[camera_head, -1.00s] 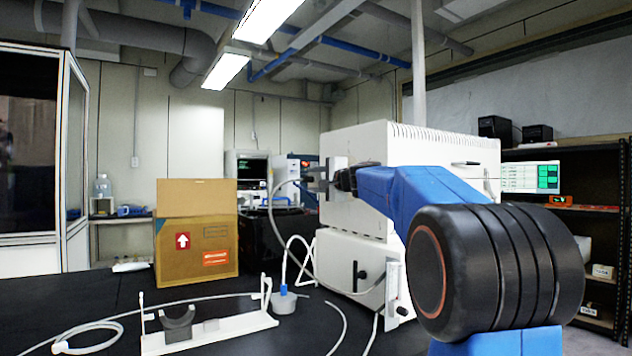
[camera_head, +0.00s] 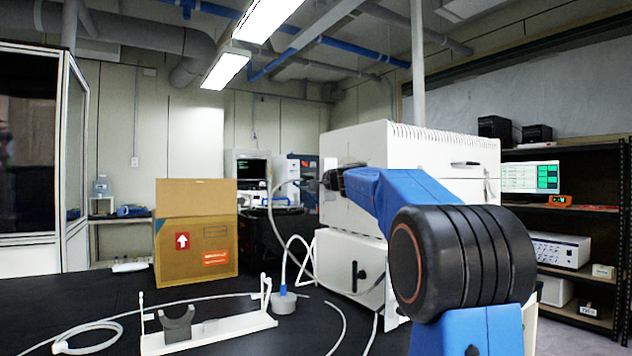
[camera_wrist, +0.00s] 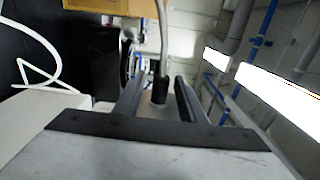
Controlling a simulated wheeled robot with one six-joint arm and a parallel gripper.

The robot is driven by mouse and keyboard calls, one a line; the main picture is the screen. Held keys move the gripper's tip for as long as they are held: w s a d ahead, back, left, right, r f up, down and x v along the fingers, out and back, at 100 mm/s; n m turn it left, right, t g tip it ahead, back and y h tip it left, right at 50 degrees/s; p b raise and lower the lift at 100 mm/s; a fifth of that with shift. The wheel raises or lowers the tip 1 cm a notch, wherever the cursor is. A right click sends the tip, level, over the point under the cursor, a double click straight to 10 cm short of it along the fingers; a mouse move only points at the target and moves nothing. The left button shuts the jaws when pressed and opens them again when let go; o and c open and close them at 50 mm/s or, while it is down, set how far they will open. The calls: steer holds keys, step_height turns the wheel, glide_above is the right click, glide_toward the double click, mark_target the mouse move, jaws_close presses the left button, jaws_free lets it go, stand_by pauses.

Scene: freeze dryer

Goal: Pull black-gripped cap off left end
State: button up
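In the wrist view a dark grip (camera_wrist: 160,88) with a pale hose running up from it stands between the two fingers of my gripper (camera_wrist: 160,84). A gap shows on both sides of the grip, so the fingers look open around it and not pressed on it. In the head view my gripper (camera_head: 328,180) is at the left end of the white freeze dryer (camera_head: 350,150), at the end of the hose (camera_head: 275,200). The cap's body is too small and hidden to make out there.
A cardboard box (camera_head: 195,240) stands on the black bench left of the dryer. A white stand (camera_head: 225,327) with a grey cradle and a grey-blue weighted base (camera_head: 283,302) with the hose lie in front. White tubing (camera_head: 90,330) loops across the bench at front left.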

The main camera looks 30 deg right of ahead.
jaws_close()
steer(key=shift+a, duration=0.15)
steer(key=a, duration=0.6)
steer(key=shift+s+a, duration=0.15)
steer(key=shift+a, duration=0.2)
stand_by(0.4)
steer(key=s+a, duration=0.2)
steer(key=s, duration=0.4)
steer(key=shift+a, duration=0.4)
stand_by(0.4)
steer(key=w+d, duration=0.3)
steer(key=w, duration=0.3)
steer(key=shift+d, duration=0.25)
